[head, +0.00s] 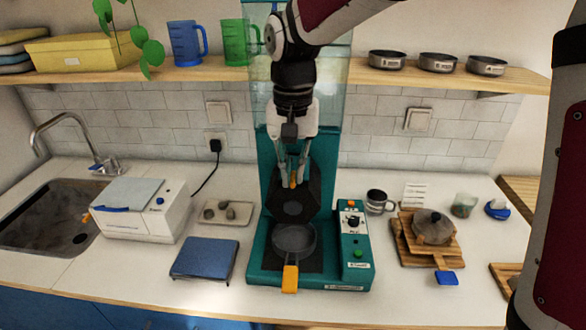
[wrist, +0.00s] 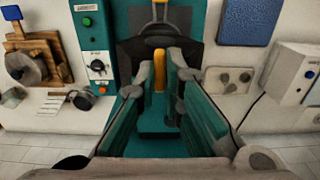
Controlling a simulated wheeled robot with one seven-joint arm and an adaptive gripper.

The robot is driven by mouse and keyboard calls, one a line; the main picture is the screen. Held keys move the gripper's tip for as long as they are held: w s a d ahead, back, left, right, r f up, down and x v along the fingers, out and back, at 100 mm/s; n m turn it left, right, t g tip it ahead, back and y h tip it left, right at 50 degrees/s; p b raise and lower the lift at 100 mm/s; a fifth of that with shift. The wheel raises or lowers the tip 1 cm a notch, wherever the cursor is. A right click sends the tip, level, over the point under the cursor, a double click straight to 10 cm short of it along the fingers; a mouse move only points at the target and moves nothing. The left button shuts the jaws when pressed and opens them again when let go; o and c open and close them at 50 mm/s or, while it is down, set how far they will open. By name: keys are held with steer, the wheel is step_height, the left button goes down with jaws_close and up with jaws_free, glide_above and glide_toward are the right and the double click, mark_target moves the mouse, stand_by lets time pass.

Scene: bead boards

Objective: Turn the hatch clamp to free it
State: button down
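The teal machine (head: 265,255) stands in the middle of the counter. A dark hexagonal hatch plate (head: 295,207) stands tilted at its back, above a small pan. The hatch clamp appears to be the yellow-orange lever (head: 292,181) at the plate's upper edge; it also shows in the wrist view (wrist: 160,71). My gripper (head: 292,172) points down at the lever from above. In the wrist view its fingers (wrist: 164,76) stand apart on either side of the lever, with a gap visible at least on the right. Contact on the left side is unclear.
The dark pan (head: 294,240) with an orange handle (head: 290,279) sits on the machine's front. A control panel (head: 353,235) is at its right. A blue board (head: 204,259) and white box (head: 145,212) lie left; a mug (head: 377,202) and wooden boards (head: 408,252) lie right.

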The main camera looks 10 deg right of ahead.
steer(key=shift+n, duration=0.4)
steer(key=n+p, duration=0.2)
steer(key=n, duration=0.2)
steer(key=shift+r+n, duration=0.1)
steer(key=shift+n, duration=0.2)
steer(key=n+p, duration=0.1)
steer(key=n, duration=0.4)
steer(key=n+p, duration=0.1)
steer(key=n, duration=0.3)
steer(key=shift+w+n, duration=0.1)
steer(key=shift+n, duration=1.8)
steer(key=c, duration=1.7)
jaws_free()
steer(key=shift+r, duration=0.1)
